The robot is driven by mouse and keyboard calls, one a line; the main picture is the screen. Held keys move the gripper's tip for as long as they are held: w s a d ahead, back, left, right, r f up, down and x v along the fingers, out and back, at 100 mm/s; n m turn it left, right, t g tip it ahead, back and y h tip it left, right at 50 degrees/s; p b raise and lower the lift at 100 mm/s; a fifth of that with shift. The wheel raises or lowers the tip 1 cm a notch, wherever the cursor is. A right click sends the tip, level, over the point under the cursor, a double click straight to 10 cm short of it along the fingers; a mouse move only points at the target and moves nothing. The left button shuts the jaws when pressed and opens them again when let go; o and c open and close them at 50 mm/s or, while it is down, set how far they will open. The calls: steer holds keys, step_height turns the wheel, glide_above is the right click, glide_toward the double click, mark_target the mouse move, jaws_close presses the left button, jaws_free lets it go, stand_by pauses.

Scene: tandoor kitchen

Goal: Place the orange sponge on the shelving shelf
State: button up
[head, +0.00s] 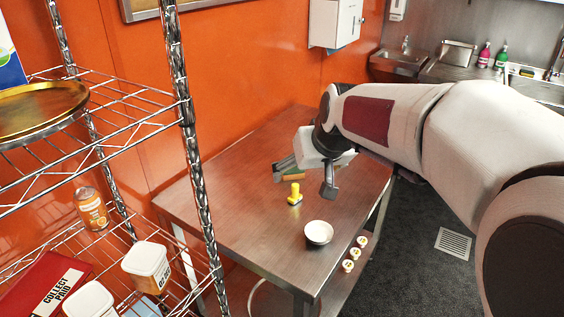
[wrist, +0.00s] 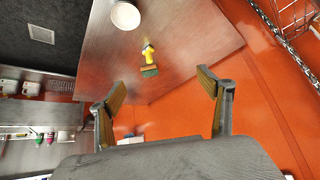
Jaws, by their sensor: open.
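The orange sponge (head: 293,174), with a green side, lies on the steel table (head: 233,198). In the head view it is partly hidden by my gripper (head: 308,180). In the wrist view the sponge (wrist: 150,71) lies on the table beyond and between the fingertips, right by a yellow-handled object. My gripper (wrist: 160,88) is open and empty above the table, apart from the sponge. The wire shelving shelf (head: 130,108) stands at the left in the head view; part of the shelving (wrist: 288,45) shows at the upper right in the wrist view.
A yellow upright object (head: 295,194) and a white bowl (head: 318,233) stand on the table. The upper shelf carries a gold tray (head: 40,108). A chrome post (head: 187,120) edges the shelving.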

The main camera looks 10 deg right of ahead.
steer(key=w+d+f+t, duration=0.1)
steer(key=w+f, duration=0.3)
steer(key=w, duration=0.4)
steer(key=w+d+f, duration=0.2)
steer(key=w+f, duration=0.1)
steer(key=w, duration=0.6)
glide_toward(294, 171)
steer(key=shift+w+a+f+t+h, duration=0.3)
steer(key=shift+w+f+t, duration=0.1)
steer(key=shift+f, duration=0.15)
steer(key=shift+w+d+f, duration=0.1)
steer(key=shift+w+f, duration=0.25)
steer(key=shift+f, duration=0.1)
steer(key=shift+x, duration=1.25)
steer(key=shift+f, duration=0.1)
steer(key=shift+f, duration=0.1)
